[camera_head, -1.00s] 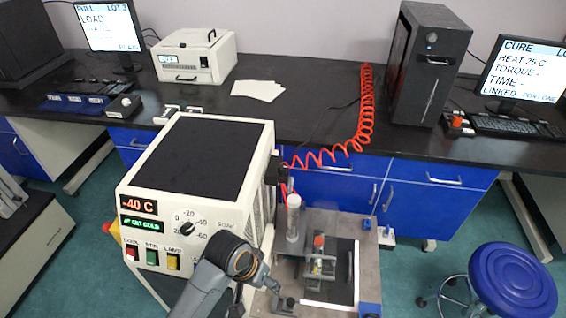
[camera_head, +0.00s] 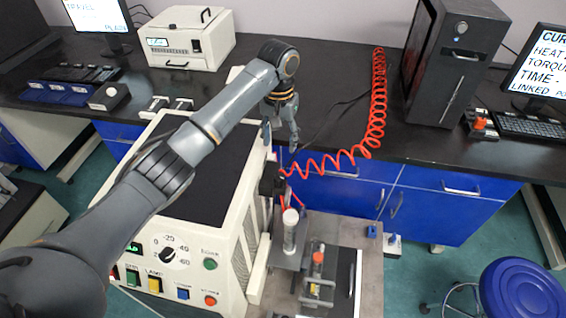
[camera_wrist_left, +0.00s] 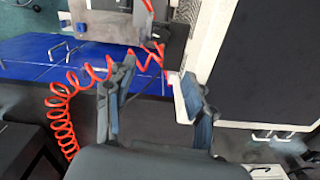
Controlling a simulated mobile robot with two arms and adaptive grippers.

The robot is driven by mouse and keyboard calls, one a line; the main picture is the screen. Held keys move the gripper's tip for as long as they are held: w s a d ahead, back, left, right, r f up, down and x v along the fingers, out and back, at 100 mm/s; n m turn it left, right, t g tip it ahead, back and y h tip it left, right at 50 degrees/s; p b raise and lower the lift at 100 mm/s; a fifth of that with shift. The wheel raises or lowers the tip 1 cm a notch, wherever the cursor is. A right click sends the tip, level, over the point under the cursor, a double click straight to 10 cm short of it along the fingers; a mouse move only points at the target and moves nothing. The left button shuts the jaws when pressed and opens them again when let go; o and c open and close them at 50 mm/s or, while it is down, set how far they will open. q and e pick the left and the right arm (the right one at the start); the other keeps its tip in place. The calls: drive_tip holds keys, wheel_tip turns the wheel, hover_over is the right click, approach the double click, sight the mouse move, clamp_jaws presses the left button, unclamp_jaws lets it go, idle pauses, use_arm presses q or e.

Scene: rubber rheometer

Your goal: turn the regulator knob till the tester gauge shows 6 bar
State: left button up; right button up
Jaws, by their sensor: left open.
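A dark fitting (camera_head: 270,180), apparently the regulator, is on the right side of the cream tester cabinet (camera_head: 228,222), where the coiled red hose ends. Its knob cannot be told apart clearly, and no readable gauge face shows. My left gripper (camera_head: 281,146) is open, fingers pointing down, just behind and above this fitting, with a small gap. In the left wrist view, the open fingers (camera_wrist_left: 155,75) stand either side of the hose end, and the dark fitting (camera_wrist_left: 174,45) lies beyond the fingertips. Nothing is seen held. My right gripper is not in view.
The coiled red hose (camera_head: 376,110) runs from the bench beside the black computer tower (camera_head: 455,65) to the cabinet. A blue stool (camera_head: 525,292) is at lower right. The bench (camera_head: 335,135) behind is mostly clear here.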

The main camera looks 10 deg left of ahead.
sight(279, 177)
use_arm(q)
drive_tip(key=f, duration=0.1)
drive_tip(key=s+f, duration=0.1)
drive_tip(key=f, duration=0.1)
drive_tip(key=s+f+p, duration=0.1)
drive_tip(key=shift+f, duration=0.35)
drive_tip(key=f, duration=0.4)
drive_tip(key=shift+w, duration=0.35)
wheel_tip(279, 177, down, 4)
drive_tip(key=shift+r, duration=0.25)
drive_tip(key=shift+f, duration=0.45)
drive_tip(key=c, duration=1)
clamp_jaws()
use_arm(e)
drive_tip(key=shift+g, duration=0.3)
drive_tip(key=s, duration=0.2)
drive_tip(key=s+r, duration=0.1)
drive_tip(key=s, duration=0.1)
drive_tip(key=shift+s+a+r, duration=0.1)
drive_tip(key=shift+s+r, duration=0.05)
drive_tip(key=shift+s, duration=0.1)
